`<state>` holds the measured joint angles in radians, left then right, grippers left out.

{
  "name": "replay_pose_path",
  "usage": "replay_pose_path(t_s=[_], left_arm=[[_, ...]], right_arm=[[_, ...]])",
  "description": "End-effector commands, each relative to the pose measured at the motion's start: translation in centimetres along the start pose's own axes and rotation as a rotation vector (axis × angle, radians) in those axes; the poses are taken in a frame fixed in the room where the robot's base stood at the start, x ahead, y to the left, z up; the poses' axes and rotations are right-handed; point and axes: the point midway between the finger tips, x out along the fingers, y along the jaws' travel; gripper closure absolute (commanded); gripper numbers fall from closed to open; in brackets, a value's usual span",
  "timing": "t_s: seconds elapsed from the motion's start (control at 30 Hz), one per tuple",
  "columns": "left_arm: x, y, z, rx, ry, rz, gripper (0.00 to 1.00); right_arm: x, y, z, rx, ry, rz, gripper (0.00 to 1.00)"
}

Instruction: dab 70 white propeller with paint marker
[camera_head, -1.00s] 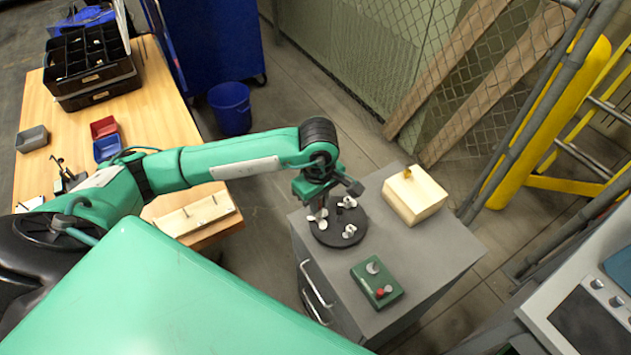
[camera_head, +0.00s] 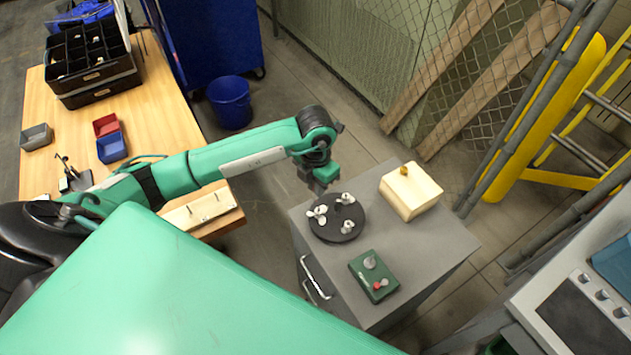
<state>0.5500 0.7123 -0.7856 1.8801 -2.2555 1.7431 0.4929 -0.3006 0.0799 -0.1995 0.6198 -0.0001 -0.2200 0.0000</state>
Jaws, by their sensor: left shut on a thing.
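Several small white propellers stand on a round black plate (camera_head: 328,232) on the grey cabinet: one on the left (camera_head: 317,214), one at the back (camera_head: 345,199) and one at the front (camera_head: 347,227). My left gripper (camera_head: 319,187) points down just behind the plate's back left edge, close to the left propeller. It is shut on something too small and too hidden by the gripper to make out. I cannot pick out the paint marker for certain. My right gripper is not in view.
A pale wooden block (camera_head: 412,194) with a yellow knob-like piece on top and a green box (camera_head: 374,277) with a knob and red button share the grey cabinet (camera_head: 430,245). A wooden bench (camera_head: 155,115) with bins stands left. The cabinet's right side is clear.

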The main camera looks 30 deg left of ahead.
Motion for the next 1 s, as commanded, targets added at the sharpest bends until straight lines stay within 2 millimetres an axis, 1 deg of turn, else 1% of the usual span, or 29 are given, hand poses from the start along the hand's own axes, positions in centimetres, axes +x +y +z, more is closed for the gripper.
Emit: replay_pose_path(t_s=[0.1, 0.27, 0.6, 1.0], left_arm=[[0.1, 0.1, 0.0, -0.038, 0.001, 0.0, 1.0], [0.9, 0.1, 0.0, -0.043, 0.002, 0.0, 1.0], [3.6, 0.1, 0.0, -0.042, 0.001, 0.0, 1.0], [3.9, 0.1, 0.0, -0.04, 0.001, 0.0, 1.0]], right_arm=[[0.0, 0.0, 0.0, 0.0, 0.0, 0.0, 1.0], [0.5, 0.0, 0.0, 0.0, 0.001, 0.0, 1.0], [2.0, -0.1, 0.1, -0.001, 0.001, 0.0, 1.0], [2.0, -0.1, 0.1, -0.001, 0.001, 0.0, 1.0]])
